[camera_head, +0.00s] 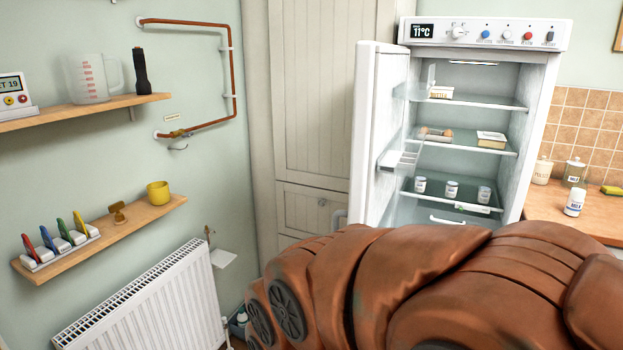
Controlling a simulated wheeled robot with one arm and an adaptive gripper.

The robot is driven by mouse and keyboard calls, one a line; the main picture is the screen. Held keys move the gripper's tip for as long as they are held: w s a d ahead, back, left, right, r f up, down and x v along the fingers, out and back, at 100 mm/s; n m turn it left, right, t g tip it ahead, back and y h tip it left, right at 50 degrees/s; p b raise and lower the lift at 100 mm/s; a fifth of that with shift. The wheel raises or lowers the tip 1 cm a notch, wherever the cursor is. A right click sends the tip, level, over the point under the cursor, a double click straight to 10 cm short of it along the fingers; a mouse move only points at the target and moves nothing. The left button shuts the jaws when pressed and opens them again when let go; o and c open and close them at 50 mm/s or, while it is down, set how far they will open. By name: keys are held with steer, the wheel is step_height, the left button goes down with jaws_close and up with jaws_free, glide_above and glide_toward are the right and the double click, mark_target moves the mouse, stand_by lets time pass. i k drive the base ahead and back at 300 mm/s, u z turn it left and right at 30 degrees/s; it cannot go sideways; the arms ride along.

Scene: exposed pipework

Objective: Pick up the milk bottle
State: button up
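A small white bottle with a dark blue label (574,203) lettered like "MILK" stands on the wooden counter at the right. It looks upright or slightly tilted in this wide view, and nothing is holding it. My gripper is not in view. My large brown arm segments fill the lower right and hide the floor and part of the counter front.
The fridge (540,110) stands open, its door (375,125) swung left; its lower shelf holds three labelled white containers (452,190). Canisters (542,171) and a sponge (611,190) are near the bottle. Wall shelves (100,240), copper pipe (232,80) and radiator (150,305) are left.

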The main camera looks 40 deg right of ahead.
mark_target(576, 197)
steer(key=u, duration=0.4)
steer(key=i, duration=1.05)
steer(key=z, duration=4.15)
steer(key=i, duration=2.1)
steer(key=u, duration=0.05)
